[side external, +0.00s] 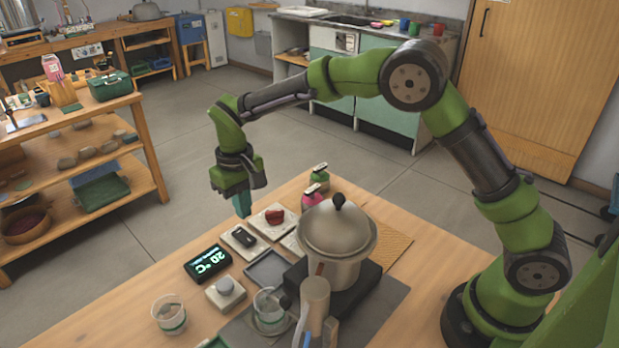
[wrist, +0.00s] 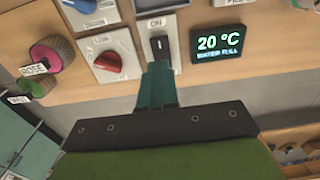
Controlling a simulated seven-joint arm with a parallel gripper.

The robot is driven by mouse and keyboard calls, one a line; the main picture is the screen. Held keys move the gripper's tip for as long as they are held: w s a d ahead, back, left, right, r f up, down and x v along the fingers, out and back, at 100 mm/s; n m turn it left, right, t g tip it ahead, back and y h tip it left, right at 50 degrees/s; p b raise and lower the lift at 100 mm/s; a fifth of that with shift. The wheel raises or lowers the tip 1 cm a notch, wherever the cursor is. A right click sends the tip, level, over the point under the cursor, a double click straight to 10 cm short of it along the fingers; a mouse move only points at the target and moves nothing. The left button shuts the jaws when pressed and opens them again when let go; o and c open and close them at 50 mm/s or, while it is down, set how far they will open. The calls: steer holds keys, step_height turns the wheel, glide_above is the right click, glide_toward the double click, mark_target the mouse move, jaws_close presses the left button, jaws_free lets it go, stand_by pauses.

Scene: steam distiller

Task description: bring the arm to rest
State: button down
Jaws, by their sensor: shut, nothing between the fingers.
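My green gripper (side external: 243,204) is shut with nothing between its fingers. In the side view it hangs above the far-left edge of the wooden table, close to the black rocker switch. In the wrist view its teal fingertips (wrist: 158,75) lie together just below the black switch (wrist: 160,46) on its white plate. I cannot tell whether they touch it. The switch also shows in the side view (side external: 243,237). The red knob (side external: 274,216) is beside it. The black display (side external: 208,263) reads 20 °C, and in the wrist view (wrist: 228,44) a smaller line below seems to read "WATER FULL".
A lidded metal pot (side external: 337,240) stands on a dark base at the table's middle. Pink and green bottles (side external: 312,196) stand at the far edge. Air left of the table is clear.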

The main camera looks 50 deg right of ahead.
steer(key=shift+f, duration=0.25)
steer(key=s+d+r+t, duration=0.1)
steer(key=s+d+r, duration=0.1)
steer(key=s+r, duration=0.1)
steer(key=s+d+r+m+y, duration=0.1)
steer(key=s+d+r, duration=0.1)
steer(key=s, duration=0.4)
steer(key=s+d+r+t, duration=0.1)
steer(key=s+d+r, duration=0.2)
steer(key=s+r, duration=0.1)
steer(key=shift+s+r+m+t+y, duration=0.15)
steer(key=shift+r+m+t+y, duration=0.15)
steer(key=shift+r+m+y, duration=0.15)
steer(key=s+d+r+m+t, duration=0.1)
steer(key=s+d+r+t, duration=0.1)
steer(key=s, duration=0.3)
steer(key=s+d+r+m+t, duration=0.1)
steer(key=s+d+r+t, duration=0.1)
steer(key=s, duration=0.4)
steer(key=shift+s+d+r+t, duration=0.25)
steer(key=shift+d+r+t, duration=0.05)
steer(key=shift+d+r, duration=0.35)
